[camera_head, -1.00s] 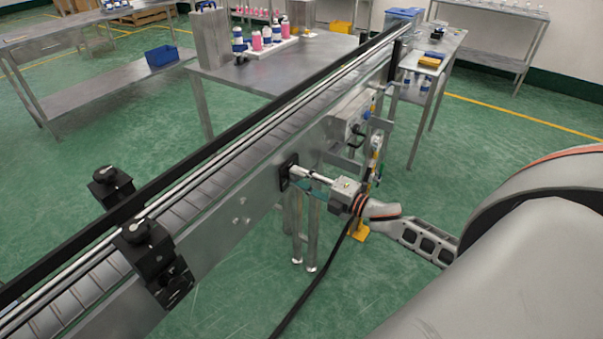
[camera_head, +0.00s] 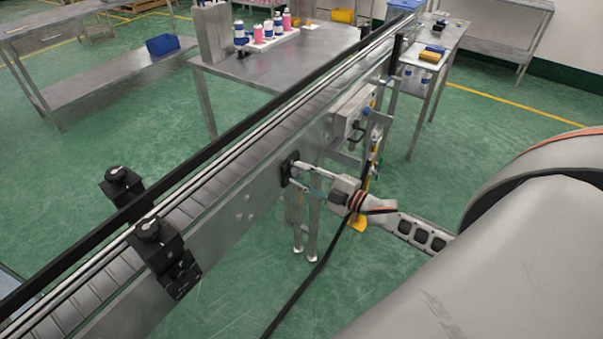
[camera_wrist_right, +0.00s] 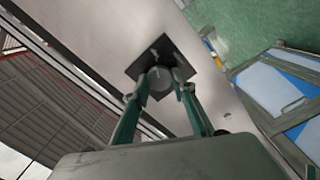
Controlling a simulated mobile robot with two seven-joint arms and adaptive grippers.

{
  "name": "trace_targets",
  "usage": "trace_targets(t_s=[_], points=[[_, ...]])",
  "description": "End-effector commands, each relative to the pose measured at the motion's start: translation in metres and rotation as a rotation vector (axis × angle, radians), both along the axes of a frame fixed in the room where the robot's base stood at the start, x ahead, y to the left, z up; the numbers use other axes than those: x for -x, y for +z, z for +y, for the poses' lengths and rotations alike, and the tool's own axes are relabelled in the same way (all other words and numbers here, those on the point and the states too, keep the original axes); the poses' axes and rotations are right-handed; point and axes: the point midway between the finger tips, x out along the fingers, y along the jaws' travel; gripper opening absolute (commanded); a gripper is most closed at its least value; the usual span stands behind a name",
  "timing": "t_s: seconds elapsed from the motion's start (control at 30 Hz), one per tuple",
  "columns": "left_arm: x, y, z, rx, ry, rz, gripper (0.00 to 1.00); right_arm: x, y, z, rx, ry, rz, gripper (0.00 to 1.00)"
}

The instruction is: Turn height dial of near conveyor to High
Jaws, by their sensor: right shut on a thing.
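The near conveyor (camera_head: 205,214) runs diagonally from the lower left to the upper right in the head view. Its height dial sits on a dark square plate (camera_head: 288,172) on the side panel facing me. In the right wrist view the dial (camera_wrist_right: 160,80) is a round grey knob in front of the dark plate (camera_wrist_right: 184,55). My right gripper (camera_head: 296,175) reaches the dial from the right. Its fingers, also seen in the right wrist view (camera_wrist_right: 158,82), are shut on the dial from both sides. I cannot read any height marking. My left gripper is not in view.
Two black clamp blocks (camera_head: 158,243) (camera_head: 122,186) stand on the conveyor rails. A control box (camera_head: 352,110) hangs on the conveyor's side beyond the dial. A steel table (camera_head: 270,70) with pink and blue bottles stands behind. Green floor below is open.

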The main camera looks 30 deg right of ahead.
Motion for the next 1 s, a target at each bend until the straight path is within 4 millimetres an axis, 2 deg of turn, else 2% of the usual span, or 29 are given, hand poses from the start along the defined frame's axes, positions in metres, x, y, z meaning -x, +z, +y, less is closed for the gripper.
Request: trace_targets(t_s=[0.33, 0.37, 0.4, 0.77, 0.87, 1.0], points=[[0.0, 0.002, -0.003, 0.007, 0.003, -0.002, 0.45, 0.001, -0.002, -0.001, -0.001, -0.001, 0.003, 0.04], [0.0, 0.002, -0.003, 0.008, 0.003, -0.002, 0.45, 0.001, -0.002, 0.0, -0.001, -0.001, 0.003, 0.33], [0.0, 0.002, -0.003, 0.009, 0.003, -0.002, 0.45, 0.001, -0.002, 0.0, -0.001, -0.001, 0.003, 0.42], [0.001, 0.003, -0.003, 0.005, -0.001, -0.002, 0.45, 0.001, -0.001, -0.001, 0.0, 0.0, 0.002, 0.42], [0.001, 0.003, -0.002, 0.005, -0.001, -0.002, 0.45, 0.007, -0.001, -0.003, 0.0, 0.0, 0.002, 0.42], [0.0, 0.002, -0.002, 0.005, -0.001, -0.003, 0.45, 0.025, -0.002, -0.01, 0.0, 0.0, 0.004, 0.42]])
